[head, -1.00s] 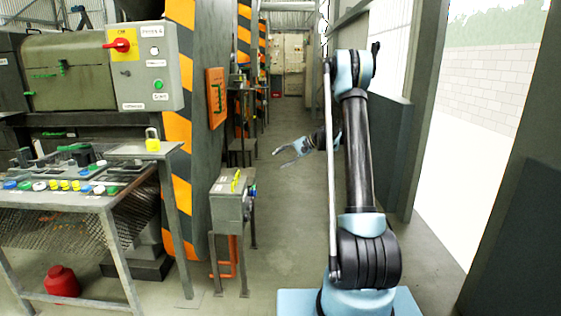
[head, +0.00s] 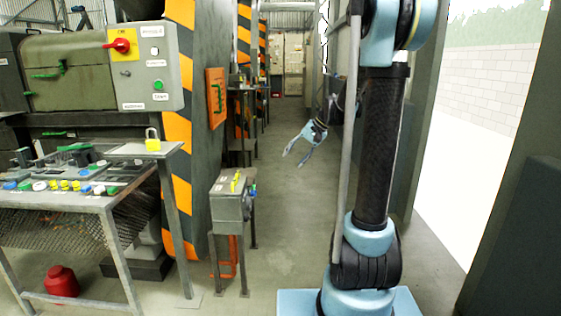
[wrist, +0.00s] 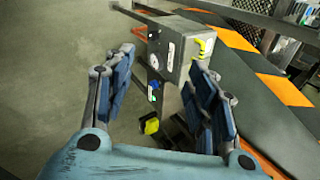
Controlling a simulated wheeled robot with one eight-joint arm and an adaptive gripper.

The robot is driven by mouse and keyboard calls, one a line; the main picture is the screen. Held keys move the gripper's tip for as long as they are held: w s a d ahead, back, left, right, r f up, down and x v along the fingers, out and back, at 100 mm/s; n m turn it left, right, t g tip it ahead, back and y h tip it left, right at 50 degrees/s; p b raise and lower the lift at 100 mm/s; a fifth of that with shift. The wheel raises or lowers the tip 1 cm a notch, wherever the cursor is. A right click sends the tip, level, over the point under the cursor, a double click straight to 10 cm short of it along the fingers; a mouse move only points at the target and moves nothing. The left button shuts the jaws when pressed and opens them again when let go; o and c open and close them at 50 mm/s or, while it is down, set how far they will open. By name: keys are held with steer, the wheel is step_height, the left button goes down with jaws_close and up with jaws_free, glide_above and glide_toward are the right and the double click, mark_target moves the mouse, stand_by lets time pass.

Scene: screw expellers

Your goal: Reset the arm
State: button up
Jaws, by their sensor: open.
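My gripper (head: 297,155) hangs over the aisle in the head view, its fingers spread and pointing down and to the left. It is empty and stands clear of everything around it. In the wrist view my gripper (wrist: 164,95) shows two blue fingers wide apart with nothing held between them. My arm rises from its base at the right of the head view, and its upper part is cut off by the top edge.
A grey control box on a stand (head: 231,208) stands left of the gripper; it also shows in the wrist view (wrist: 178,45). A workbench (head: 95,200) with small parts and a yellow padlock (head: 153,140) is at left. The aisle floor (head: 290,220) is clear.

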steer(key=s+d+f+n+h, duration=0.1)
steer(key=s+d+h, duration=0.15)
steer(key=s, duration=0.75)
steer(key=s+d+f+n+h, duration=0.1)
steer(key=s+d, duration=0.3)
steer(key=s, duration=0.6)
steer(key=s+d+f+h, duration=0.1)
steer(key=s+d+f, duration=0.2)
steer(key=s, duration=0.4)
steer(key=s+d+f+n+h, duration=0.1)
steer(key=s+d+f+h, duration=0.1)
steer(key=s+f, duration=0.4)
steer(key=shift+s+d+f+t, duration=0.25)
steer(key=shift+s+d+t, duration=0.05)
steer(key=shift+s+d, duration=0.3)
steer(key=shift+w+f, duration=0.2)
steer(key=shift+w, duration=0.25)
